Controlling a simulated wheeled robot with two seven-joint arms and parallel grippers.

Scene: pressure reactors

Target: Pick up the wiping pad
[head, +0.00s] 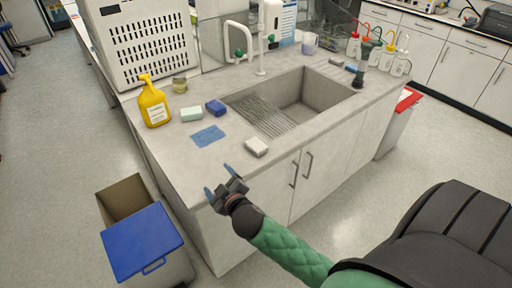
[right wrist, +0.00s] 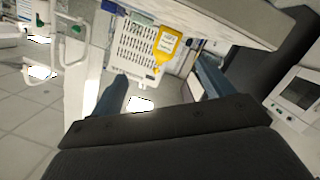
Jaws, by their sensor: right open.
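A small pale block (head: 256,147), which looks like the wiping pad, lies flat on the counter by the sink's front edge. A flat blue cloth (head: 208,136) lies to its left; a pale green sponge (head: 192,114) and a dark blue sponge (head: 216,108) lie farther back. My right gripper (head: 217,181) is open and empty at the counter's front edge, nearer me and left of the pale block, apart from it. In the right wrist view the open fingers (right wrist: 161,68) have nothing between them; I cannot make out the pad there. My left gripper is not in view.
Wash bottles (head: 387,60) stand at the right end. A blue-lidded bin (head: 142,240) stands on the floor at left.

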